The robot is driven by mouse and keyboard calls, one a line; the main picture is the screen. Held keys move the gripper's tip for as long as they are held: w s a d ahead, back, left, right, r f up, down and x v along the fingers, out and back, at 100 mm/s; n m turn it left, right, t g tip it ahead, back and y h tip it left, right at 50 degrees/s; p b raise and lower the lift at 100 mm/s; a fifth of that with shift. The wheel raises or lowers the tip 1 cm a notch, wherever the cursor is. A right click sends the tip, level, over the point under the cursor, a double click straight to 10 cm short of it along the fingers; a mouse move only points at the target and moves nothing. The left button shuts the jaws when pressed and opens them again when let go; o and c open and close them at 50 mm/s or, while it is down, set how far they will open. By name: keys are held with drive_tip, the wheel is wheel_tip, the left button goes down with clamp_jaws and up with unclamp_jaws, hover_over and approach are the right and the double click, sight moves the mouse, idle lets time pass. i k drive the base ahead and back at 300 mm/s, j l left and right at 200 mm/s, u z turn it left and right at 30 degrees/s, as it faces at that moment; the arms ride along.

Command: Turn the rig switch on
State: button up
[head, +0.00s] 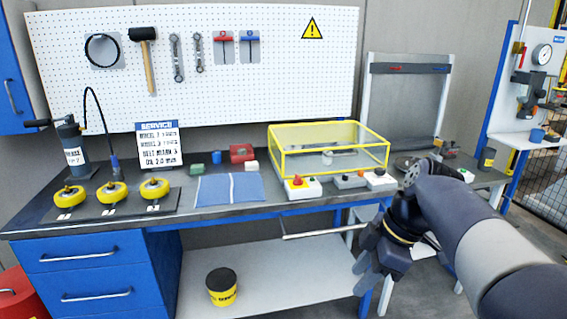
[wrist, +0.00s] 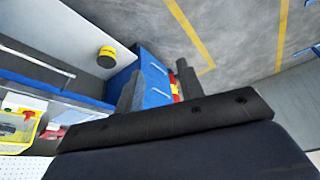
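Several small control boxes stand on the bench in front of a clear, yellow-framed guard (head: 330,150). The left box (head: 312,188) is pale with a red button and a green one. A grey box (head: 349,181) and a pale box with a dark top part (head: 381,180) stand to its right. I cannot tell which of them carries the rig switch, or its position. My gripper (head: 370,278) hangs below the bench top, in front of its edge, apart from the boxes. In the wrist view my gripper (wrist: 160,88) has its fingers spread with nothing between them.
The bench top (head: 225,212) also holds yellow wheels (head: 112,192), a blue mat (head: 229,187) and a service sign (head: 160,143). A metal bar (head: 320,233) sticks out below the front edge. A yellow tub (head: 222,288) stands on the lower shelf.

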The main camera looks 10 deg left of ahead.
sight(298, 182)
drive_tip(key=i+l+u, duration=0.2)
drive_tip(key=i, duration=0.35)
drive_tip(key=i+l+u, duration=0.15)
drive_tip(key=i, duration=0.35)
drive_tip(key=i+l+u, duration=0.2)
drive_tip(key=i, duration=0.35)
drive_tip(key=i+l+u, duration=0.2)
drive_tip(key=i, duration=0.3)
drive_tip(key=l, duration=0.1)
